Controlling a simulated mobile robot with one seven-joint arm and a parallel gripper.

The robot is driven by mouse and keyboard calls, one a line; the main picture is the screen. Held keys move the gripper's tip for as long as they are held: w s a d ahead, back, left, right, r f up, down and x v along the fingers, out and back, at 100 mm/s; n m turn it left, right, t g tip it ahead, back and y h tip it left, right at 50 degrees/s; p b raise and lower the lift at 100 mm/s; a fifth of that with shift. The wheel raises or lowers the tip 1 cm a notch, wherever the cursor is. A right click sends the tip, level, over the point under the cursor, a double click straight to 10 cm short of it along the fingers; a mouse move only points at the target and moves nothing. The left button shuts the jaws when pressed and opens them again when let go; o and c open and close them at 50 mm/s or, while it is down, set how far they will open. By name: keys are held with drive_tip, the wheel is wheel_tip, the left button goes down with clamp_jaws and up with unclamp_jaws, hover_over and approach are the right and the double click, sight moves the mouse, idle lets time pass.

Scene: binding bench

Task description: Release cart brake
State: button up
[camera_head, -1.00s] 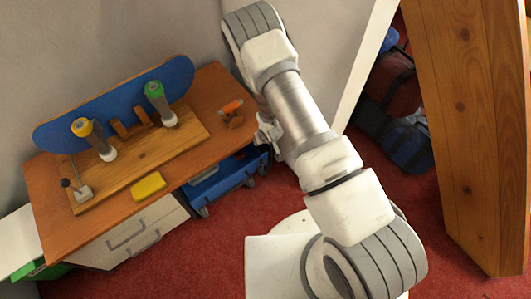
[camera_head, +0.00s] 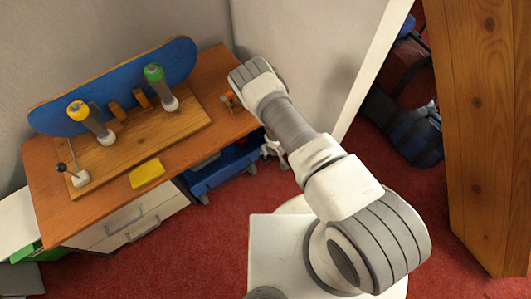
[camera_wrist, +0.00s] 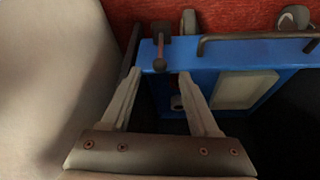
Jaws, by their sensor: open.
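The blue cart (camera_head: 222,172) stands under the right part of the bench, on the red carpet. In the wrist view its blue edge (camera_wrist: 225,58) runs across the upper middle. A short dark lever with a knob (camera_wrist: 161,42), apparently the brake, sits at that edge. My gripper (camera_wrist: 159,73) is open and empty, its two fingers pointing toward the cart edge on either side of the lever's line. Whether the fingers reach around the lever or stay short of it, I cannot tell. In the head view my gripper (camera_head: 273,148) is beside the cart's right end, partly hidden by my arm.
A dark handle bar (camera_wrist: 255,37) runs along the cart edge, right of the lever. The wooden bench (camera_head: 55,215) overhangs the cart. A pale wall panel (camera_head: 290,45) stands behind my arm. Red carpet (camera_head: 215,240) is clear in front.

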drive_tip(key=b+x, duration=0.3)
drive_tip(key=x, duration=0.5)
drive_tip(key=shift+w+f, duration=0.2)
drive_tip(key=shift+f, duration=0.1)
clamp_jaws()
idle(1.0)
